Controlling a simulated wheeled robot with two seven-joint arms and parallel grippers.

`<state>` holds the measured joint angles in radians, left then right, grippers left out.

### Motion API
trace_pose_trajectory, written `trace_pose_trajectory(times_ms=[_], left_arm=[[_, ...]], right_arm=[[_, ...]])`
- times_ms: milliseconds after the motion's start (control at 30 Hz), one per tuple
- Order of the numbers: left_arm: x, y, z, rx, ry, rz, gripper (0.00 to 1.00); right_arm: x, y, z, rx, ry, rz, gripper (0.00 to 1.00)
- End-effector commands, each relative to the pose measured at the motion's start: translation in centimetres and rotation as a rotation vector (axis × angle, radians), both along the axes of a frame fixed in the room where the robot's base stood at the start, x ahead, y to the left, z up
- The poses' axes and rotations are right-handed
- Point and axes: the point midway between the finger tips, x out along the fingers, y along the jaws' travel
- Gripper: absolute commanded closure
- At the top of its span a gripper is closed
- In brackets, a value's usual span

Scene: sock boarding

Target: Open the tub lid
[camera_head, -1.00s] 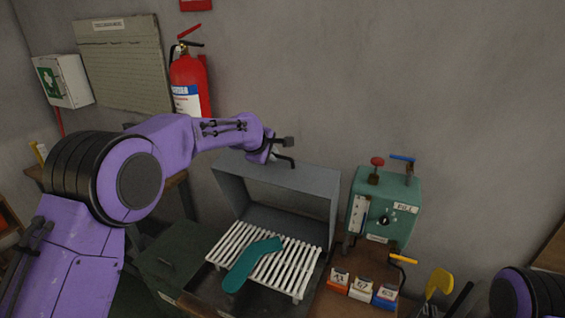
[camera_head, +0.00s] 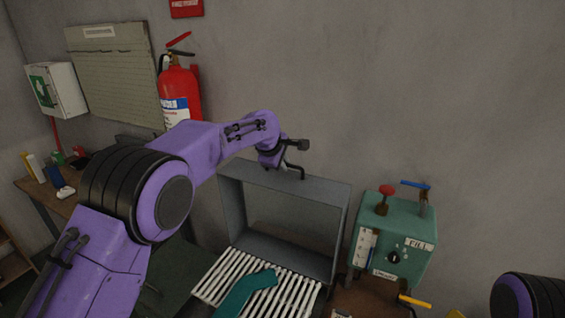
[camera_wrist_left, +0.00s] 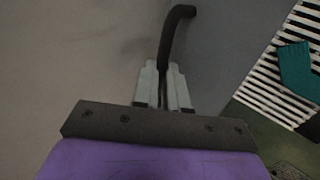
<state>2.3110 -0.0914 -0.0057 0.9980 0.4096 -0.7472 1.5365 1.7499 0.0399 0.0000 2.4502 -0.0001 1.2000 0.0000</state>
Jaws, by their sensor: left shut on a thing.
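The tub lid (camera_head: 345,215) is a grey, box-like hood standing raised at the back of the tub, its hollow inside facing me. A black bent handle (camera_head: 301,171) is at its top edge. My left gripper (camera_head: 287,165) is at that edge and shut on the handle; the left wrist view shows the handle (camera_wrist_left: 175,35) rising from between the closed fingers (camera_wrist_left: 165,88). White slats (camera_head: 222,278) lie in the tub's opening, with a teal sock-shaped piece (camera_head: 247,289) on them, also in the left wrist view (camera_wrist_left: 295,68). The tub's front is cut off. My right gripper is out of view.
A green fill box (camera_head: 410,243) with red and blue handles stands right of the lid. A fire extinguisher (camera_head: 180,95) hangs on the wall behind my left arm. A bench (camera_head: 45,192) with small items is at the left.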

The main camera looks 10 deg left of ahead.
Motion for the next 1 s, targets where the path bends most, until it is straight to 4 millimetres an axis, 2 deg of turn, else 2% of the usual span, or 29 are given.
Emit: trace_pose_trajectory(times_ms=[67,100,133,167,500,567,733,900,1000], left_arm=[[0.2,0.1,0.5,-0.003,-0.010,0.004,1.00],[0.2,0.0,0.5,-0.004,-0.010,0.004,0.75],[0.2,0.0,0.5,-0.003,-0.010,0.003,0.65],[0.2,0.0,0.5,-0.004,-0.009,0.002,0.63],[-0.3,-0.1,0.7,-0.002,-0.007,-0.001,0.63],[-0.8,0.1,1.3,-0.002,-0.009,-0.001,0.63],[-3.5,0.7,4.4,-0.003,-0.011,0.002,0.63],[-5.6,1.2,7.2,-0.004,-0.009,0.002,0.63],[-6.3,1.4,8.1,-0.003,-0.008,0.002,0.63]], right_arm=[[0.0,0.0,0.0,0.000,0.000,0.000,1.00],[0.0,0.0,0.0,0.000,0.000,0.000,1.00],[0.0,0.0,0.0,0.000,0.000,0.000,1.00],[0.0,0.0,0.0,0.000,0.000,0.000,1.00],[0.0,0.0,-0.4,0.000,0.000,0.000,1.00],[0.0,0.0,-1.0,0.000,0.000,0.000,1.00],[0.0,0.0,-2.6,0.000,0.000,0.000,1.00],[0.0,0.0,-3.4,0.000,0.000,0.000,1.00],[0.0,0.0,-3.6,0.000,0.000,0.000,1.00]])
